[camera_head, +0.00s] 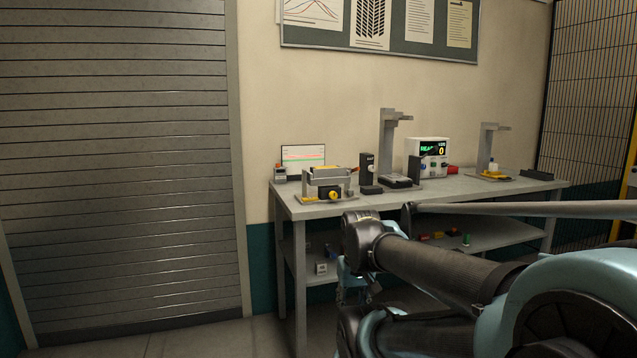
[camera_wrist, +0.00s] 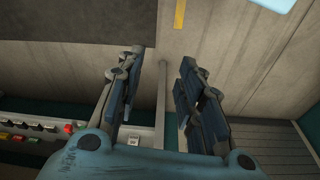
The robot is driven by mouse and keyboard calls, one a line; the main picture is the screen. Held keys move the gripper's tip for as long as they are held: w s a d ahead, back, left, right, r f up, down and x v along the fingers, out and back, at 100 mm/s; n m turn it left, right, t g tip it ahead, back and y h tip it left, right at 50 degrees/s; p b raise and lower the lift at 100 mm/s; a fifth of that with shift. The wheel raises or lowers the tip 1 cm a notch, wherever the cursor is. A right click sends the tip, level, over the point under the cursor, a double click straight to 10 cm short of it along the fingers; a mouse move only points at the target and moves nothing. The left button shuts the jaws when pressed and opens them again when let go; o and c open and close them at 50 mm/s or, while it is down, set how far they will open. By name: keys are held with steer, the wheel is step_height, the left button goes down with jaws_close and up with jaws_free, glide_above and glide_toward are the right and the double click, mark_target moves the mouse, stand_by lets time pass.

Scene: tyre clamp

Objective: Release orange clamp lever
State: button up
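The clamp fixture (camera_head: 327,180) stands on the left end of the workbench, with a yellow round part on its front. A small orange piece (camera_head: 354,168) shows at the fixture's right side; it looks like the lever, but it is too small to tell its angle. The lever cannot be made out in the wrist view.
The workbench (camera_head: 450,196) also carries a grey stand (camera_head: 388,140), a display box (camera_head: 428,150) and a second stand (camera_head: 488,150). A lower shelf (camera_head: 480,238) holds small parts. A slatted shutter (camera_head: 115,170) is at left. The floor left of the bench is clear.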

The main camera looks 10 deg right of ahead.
steer(key=shift+s+a+r, duration=0.15)
steer(key=shift+s+r, duration=0.1)
steer(key=shift+s, duration=0.1)
steer(key=c, duration=0.4)
steer(key=w+a+r+m+y, duration=0.1)
steer(key=w+a, duration=0.1)
steer(key=w+a+r+m+t+y, duration=0.1)
steer(key=w, duration=0.2)
steer(key=w+a+r+m+y, duration=0.1)
steer(key=w+a, duration=0.1)
steer(key=w, duration=0.1)
steer(key=shift+a+r, duration=0.1)
steer(key=shift+a, duration=0.2)
jaws_close()
steer(key=w+d+r+m+t+y, duration=0.1)
steer(key=w+r+m+t+y, duration=0.5)
steer(key=w, duration=0.8)
steer(key=w+d+r+m+t+y, duration=0.1)
steer(key=w+r+m+t, duration=0.3)
steer(key=w+r+m, duration=0.7)
steer(key=w+d+f+m+t+h, duration=0.2)
steer(key=w+d+m, duration=0.4)
steer(key=d, duration=0.4)
steer(key=w+d+f+m+t+h, duration=0.2)
steer(key=w+d+m+t+h, duration=0.2)
steer(key=w+d+m+t, duration=0.3)
steer(key=shift+d+m, duration=0.6)
steer(key=shift+d, duration=1.7)
